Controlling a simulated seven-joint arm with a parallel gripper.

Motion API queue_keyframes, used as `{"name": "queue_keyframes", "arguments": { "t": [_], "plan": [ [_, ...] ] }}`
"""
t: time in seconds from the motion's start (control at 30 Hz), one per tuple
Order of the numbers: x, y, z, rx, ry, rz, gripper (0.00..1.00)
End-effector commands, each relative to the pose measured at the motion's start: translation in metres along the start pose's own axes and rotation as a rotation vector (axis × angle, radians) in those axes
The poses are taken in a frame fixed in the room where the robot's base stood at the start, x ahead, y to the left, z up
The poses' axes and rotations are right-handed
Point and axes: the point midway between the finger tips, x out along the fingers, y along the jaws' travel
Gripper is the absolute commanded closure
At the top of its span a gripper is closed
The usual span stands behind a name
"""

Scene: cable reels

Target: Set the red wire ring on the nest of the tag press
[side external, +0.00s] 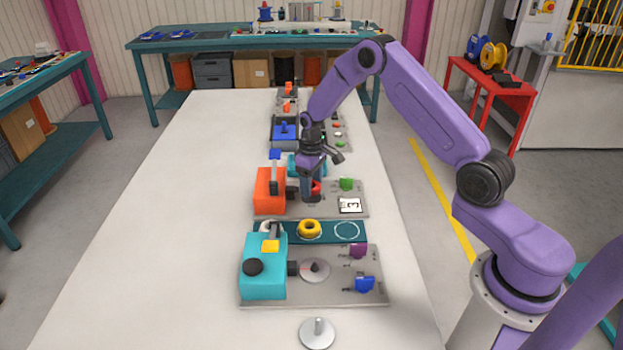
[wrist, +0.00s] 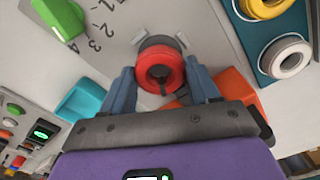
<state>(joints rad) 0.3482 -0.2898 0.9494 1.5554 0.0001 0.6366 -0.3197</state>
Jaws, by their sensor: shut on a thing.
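The red wire ring (wrist: 160,70) sits between the two blue fingers of my gripper (wrist: 160,82), which is shut on it. In the side external view my gripper (side external: 312,194) points down at the grey plate of the orange press (side external: 269,191), and only a bit of the red ring (side external: 316,187) shows. In the wrist view a round metal disc (wrist: 155,39) on the plate shows just beyond the ring, partly hidden by it. I cannot tell whether the ring touches it. The orange press (wrist: 236,88) also shows beside the right finger.
A teal tray (side external: 288,236) in front holds a yellow ring (side external: 310,228) and a white ring (wrist: 285,58). A teal press (side external: 263,268) stands nearer. The table's left side is clear.

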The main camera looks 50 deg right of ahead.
Motion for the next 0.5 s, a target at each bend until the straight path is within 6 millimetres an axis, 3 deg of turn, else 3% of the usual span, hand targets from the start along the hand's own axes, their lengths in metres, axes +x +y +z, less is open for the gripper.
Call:
{"name": "queue_keyframes", "arguments": {
  "t": [0.5],
  "plan": [
    [0.0090, -0.0002, -0.0003, -0.001, 0.000, 0.000, 0.75]
  ]
}}
